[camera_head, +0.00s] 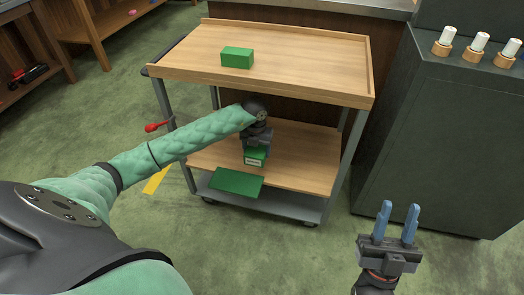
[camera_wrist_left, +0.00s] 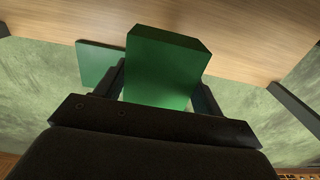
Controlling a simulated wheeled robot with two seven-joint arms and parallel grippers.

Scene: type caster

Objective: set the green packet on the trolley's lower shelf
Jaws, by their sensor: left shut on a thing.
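A green packet (camera_head: 256,157) with a pale label on its front is held in my left gripper (camera_head: 257,143), just over the trolley's wooden lower shelf (camera_head: 310,158). I cannot tell whether its underside touches the shelf. In the left wrist view the packet (camera_wrist_left: 163,70) sits between the two dark fingers of my left gripper (camera_wrist_left: 160,98), which partly hide it. My right gripper (camera_head: 395,224), with blue fingers apart, is empty and away from the trolley, at the lower right.
Another green box (camera_head: 237,57) sits on the trolley's top shelf (camera_head: 310,62). A dark cabinet (camera_head: 440,130) stands right. The lower shelf's right side is clear.

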